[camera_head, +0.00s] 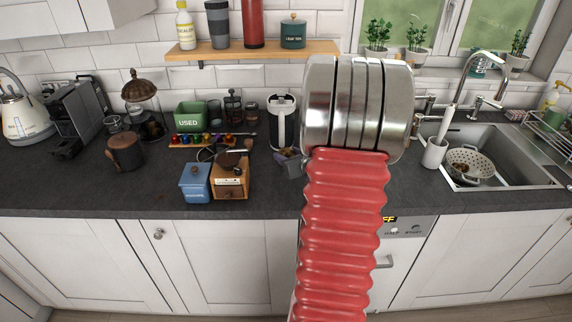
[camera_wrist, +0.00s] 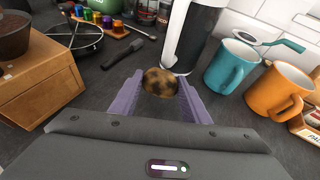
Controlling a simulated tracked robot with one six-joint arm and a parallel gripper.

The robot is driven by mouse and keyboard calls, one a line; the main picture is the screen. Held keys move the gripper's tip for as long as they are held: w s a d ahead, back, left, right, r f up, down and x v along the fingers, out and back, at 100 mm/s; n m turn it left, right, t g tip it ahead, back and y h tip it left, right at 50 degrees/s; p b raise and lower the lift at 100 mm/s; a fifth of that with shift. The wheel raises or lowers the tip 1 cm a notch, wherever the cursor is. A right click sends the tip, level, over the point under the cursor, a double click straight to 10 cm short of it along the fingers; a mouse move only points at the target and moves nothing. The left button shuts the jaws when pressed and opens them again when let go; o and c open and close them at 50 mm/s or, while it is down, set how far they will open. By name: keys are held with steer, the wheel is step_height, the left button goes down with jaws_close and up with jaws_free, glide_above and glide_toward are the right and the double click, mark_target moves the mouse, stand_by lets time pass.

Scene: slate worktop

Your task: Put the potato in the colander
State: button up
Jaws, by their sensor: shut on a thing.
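The brown, dark-mottled potato (camera_wrist: 161,78) shows in the wrist view between the purple fingers of my gripper (camera_wrist: 160,87), which is shut on it. Whether the potato touches the worktop or is slightly above it I cannot tell. In the head view my gripper (camera_head: 289,159) is small, by the foot of the white-and-black appliance, and the potato is hardly distinguishable there. The pale, perforated colander (camera_head: 481,163) is in the sink at the right, well away from my gripper. Something brownish shows inside it, too small to name.
The white-and-black appliance (camera_wrist: 194,35) stands just behind the potato. Teal (camera_wrist: 231,67) and orange (camera_wrist: 279,92) mugs stand to its right. A wooden grinder (camera_head: 230,178) and blue canister (camera_head: 195,183) stand left. The tap (camera_head: 459,85) rises behind the sink (camera_head: 518,178).

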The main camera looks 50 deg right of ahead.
steer(key=shift+f, duration=1.5)
steer(key=shift+f, duration=0.1)
steer(key=o, duration=1)
steer(key=shift+o, duration=0.2)
steer(key=shift+v, duration=6.05)
